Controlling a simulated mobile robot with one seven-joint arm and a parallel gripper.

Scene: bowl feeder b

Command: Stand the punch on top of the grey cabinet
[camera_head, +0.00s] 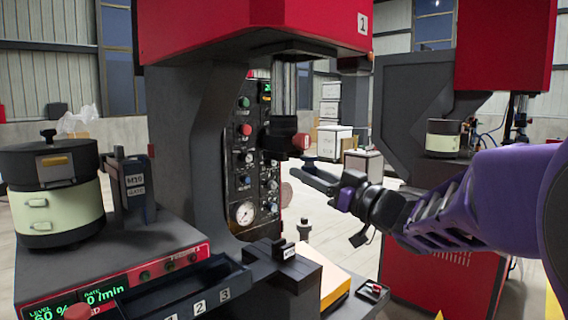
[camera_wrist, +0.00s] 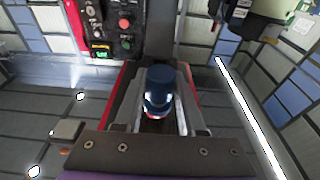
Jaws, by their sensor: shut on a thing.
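My gripper (camera_wrist: 160,108) is shut on a dark blue, round-topped piece, which I take to be the punch (camera_wrist: 160,82). It sits between the two grey fingers in the wrist view, with a shiny ring near its lower end. A dark grey cabinet top (camera_head: 60,268) with a red front panel is at lower left; I cannot tell whether this is the grey cabinet meant.
A bowl feeder (camera_head: 55,205) stands on that top, beside a dark block marked M10 (camera_head: 135,185). The red-headed press (camera_head: 235,30) and its control panel (camera_head: 243,170) are close to my gripper. A small grey post (camera_head: 304,230) stands below. A pale cabinet (camera_head: 365,165) is behind.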

